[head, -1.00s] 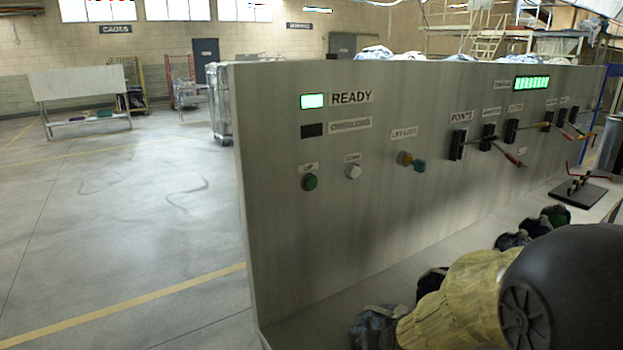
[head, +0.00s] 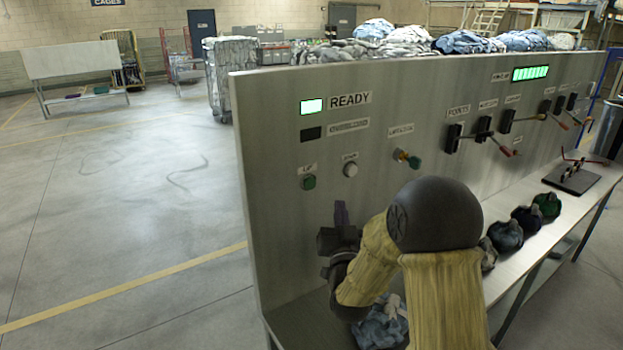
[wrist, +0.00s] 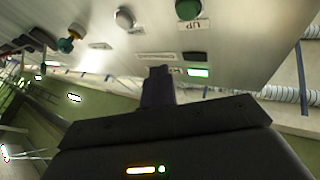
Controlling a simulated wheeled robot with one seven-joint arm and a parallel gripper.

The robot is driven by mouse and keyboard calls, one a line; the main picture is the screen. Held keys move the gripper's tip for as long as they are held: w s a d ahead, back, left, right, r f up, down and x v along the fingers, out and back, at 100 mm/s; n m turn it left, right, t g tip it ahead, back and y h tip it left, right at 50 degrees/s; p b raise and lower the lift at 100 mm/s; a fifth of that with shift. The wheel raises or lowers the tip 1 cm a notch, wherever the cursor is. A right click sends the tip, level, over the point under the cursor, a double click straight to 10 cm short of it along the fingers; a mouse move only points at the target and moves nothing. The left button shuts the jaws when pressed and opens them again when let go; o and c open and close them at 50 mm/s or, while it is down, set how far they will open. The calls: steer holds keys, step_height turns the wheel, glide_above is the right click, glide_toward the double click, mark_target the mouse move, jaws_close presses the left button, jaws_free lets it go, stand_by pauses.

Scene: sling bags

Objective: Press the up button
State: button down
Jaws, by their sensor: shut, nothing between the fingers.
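The green up button (head: 309,182) sits on the grey panel (head: 285,230), under a small label and left of a white button (head: 350,170). In the wrist view the green up button (wrist: 188,9) is at the top edge, beside its "UP" label, with the white button (wrist: 124,17) to its left. My gripper (head: 341,212) is below and a little right of the up button, apart from it. Its fingers are shut and empty, pointing up along the panel. In the wrist view my gripper (wrist: 158,72) shows as one dark closed shape.
A lit green READY lamp (head: 312,106) is above the buttons. A yellow-green knob (head: 407,158) and several levers (head: 484,130) are to the right. Several sling bags (head: 527,219) lie on the shelf below. The floor left of the panel is clear.

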mark_target(310, 183)
steer(key=shift+r, duration=0.15)
steer(key=w+a+p, duration=0.2)
steer(key=w+a, duration=0.3)
steer(key=w, duration=0.2)
steer(key=shift+w, duration=0.15)
stand_by(0.5)
stand_by(0.4)
steer(key=shift+w, duration=0.1)
stand_by(1.4)
steer(key=shift+w+a+b, duration=0.2)
steer(key=shift+w+b, duration=0.05)
steer(key=shift+b, duration=0.3)
